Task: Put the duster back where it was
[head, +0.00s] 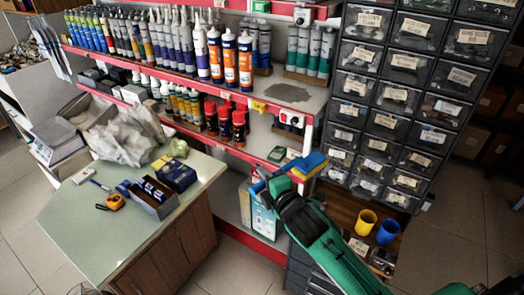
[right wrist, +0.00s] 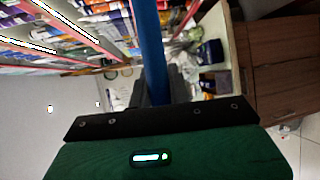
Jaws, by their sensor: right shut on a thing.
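The duster (head: 311,163) is blue with some yellow beneath its broader end. In the head view it is held up in front of the lower shelves, left of the drawer cabinet. My right gripper (head: 279,189) is shut on it. In the right wrist view the duster's blue shaft (right wrist: 150,45) rises from between the dark fingers (right wrist: 155,92); its far end is cut off by the frame. A grey dusty patch (head: 287,92) lies on the bare part of the middle shelf (head: 315,98). My left gripper is not in view.
The drawer cabinet (head: 385,100) stands close right of the duster. Bottles and cans (head: 225,124) crowd the shelves. A counter (head: 75,215) at left holds a box (head: 153,196) and a tape measure (head: 116,202). Yellow (head: 366,222) and blue cups (head: 387,231) stand low at right.

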